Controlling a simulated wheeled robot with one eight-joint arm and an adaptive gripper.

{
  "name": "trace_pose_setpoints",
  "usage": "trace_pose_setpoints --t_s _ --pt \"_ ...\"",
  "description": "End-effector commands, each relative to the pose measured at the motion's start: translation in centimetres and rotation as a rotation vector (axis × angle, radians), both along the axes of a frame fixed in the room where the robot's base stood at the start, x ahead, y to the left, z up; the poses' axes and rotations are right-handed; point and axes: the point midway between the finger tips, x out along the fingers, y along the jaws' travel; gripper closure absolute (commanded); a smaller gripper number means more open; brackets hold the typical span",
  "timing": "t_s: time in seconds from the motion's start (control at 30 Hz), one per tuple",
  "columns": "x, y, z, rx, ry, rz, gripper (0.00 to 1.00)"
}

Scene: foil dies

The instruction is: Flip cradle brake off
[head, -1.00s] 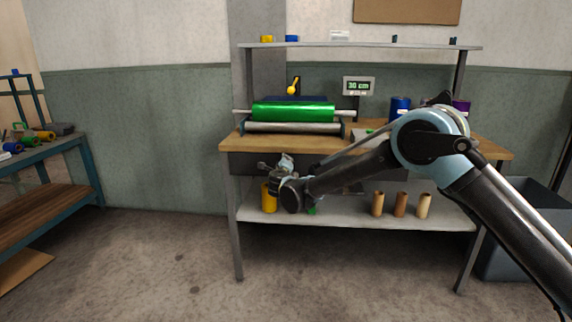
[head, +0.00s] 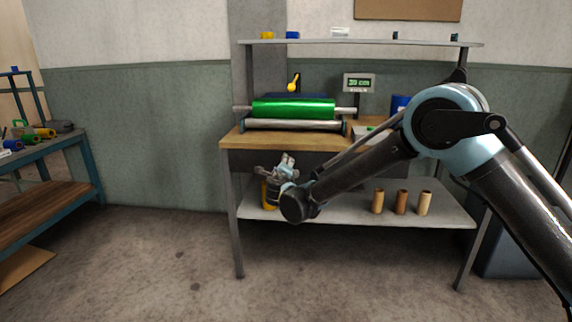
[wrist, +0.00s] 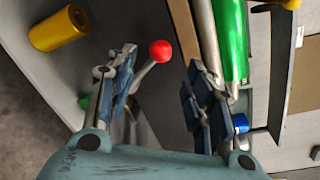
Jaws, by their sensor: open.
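A lever with a red ball knob (wrist: 162,50) on a thin grey rod shows in the wrist view, between my two fingers as seen there. I cannot tell whether it is touched. It does not show in the head view. My gripper (head: 276,166) is open, in front of the bench's left part and below its top; it also shows in the wrist view (wrist: 160,85). The cradle's steel roller (head: 292,125) carries a shiny green foil roll (head: 293,109) on the bench top; the roll also shows in the wrist view (wrist: 232,40).
A yellow-knobbed lever (head: 293,86) stands behind the roll, left of a display (head: 359,83). A yellow roll (wrist: 60,28) and several cardboard cores (head: 401,202) stand on the lower shelf (head: 350,217). A side bench (head: 45,142) is at far left.

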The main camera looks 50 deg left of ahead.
Motion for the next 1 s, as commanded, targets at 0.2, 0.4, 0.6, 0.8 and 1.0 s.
trace_pose_setpoints --t_s 0.2,0.4,0.6,0.8,1.0 --pt "-2.1 -2.1 0.3 0.000 0.000 0.000 0.52" --pt "-2.7 -2.7 0.3 0.000 0.000 0.000 0.52" --pt "-2.7 -2.7 0.4 0.000 0.000 0.000 0.52" --pt "-2.7 -2.7 0.4 0.000 0.000 0.000 0.52" --pt "-2.5 -2.8 0.4 0.002 0.004 -0.003 0.52"
